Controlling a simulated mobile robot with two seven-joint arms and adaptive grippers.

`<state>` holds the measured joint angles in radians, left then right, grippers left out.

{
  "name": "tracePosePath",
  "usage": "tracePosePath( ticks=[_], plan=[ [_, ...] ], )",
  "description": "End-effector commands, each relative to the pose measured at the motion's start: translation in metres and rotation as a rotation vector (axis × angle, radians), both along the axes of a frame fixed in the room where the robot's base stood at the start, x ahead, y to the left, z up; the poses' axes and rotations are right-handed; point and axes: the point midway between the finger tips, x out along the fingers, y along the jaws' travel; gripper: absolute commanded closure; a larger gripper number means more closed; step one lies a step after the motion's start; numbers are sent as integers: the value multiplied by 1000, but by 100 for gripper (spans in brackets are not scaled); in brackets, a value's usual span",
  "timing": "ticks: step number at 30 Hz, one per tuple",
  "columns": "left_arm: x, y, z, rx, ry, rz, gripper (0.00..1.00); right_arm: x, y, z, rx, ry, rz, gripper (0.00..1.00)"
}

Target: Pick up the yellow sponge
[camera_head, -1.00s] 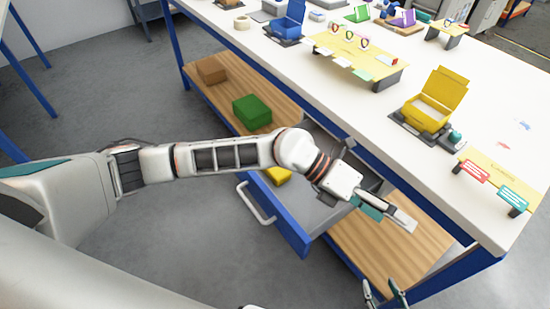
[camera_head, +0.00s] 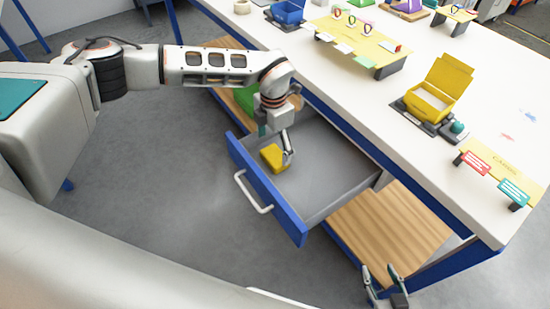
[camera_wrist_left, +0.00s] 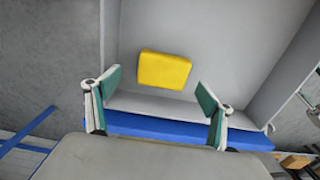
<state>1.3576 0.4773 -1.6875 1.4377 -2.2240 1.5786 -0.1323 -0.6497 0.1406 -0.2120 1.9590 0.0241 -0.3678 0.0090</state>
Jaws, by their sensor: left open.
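The yellow sponge (camera_head: 274,157) lies in the open drawer (camera_head: 325,180), near its front left corner. In the left wrist view the sponge (camera_wrist_left: 164,70) rests flat on the grey drawer floor, seen beyond and between the fingertips. My left gripper (camera_head: 287,158) points down over the drawer beside the sponge; its spread fingers (camera_wrist_left: 158,88) show in the left wrist view with nothing between them. My right gripper (camera_head: 385,284) is at the bottom edge of the head view, its two fingers apart and nothing visible between them.
The drawer's blue front (camera_head: 265,190) with its white handle (camera_head: 252,192) sticks out from the workbench. The white bench top (camera_head: 405,70) overhangs the drawer's back and bears a yellow box (camera_head: 440,88) and stands. A green block (camera_head: 246,98) sits on the wooden lower shelf (camera_head: 392,232).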

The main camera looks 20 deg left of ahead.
Motion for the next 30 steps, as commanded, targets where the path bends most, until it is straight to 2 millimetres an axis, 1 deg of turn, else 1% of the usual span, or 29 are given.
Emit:
tracePosePath(
  ticks=[6, 9, 12, 17, 21, 30],
  plan=[
    [-4, -5, -30, -2, 4, 0, 18, 2, 2, 4, 5, -6, -1, 60],
    [-4, -4, -43, -1, 3, 0, 18, 2, 2, 3, 5, -7, -1, 60],
    [-3, -4, -47, -2, 2, 0, 18, 2, 2, 3, 5, -6, -1, 60],
    [-3, -5, -47, -2, 0, -1, 18, 2, 2, 3, 5, -6, -1, 60],
    [-3, -5, -47, -3, 1, -1, 49, 1, 1, 1, 4, -3, -1, 60],
    [-3, -5, -47, -2, 2, -1, 49, 0, 1, -1, 3, 1, -1, 60]
  ],
)
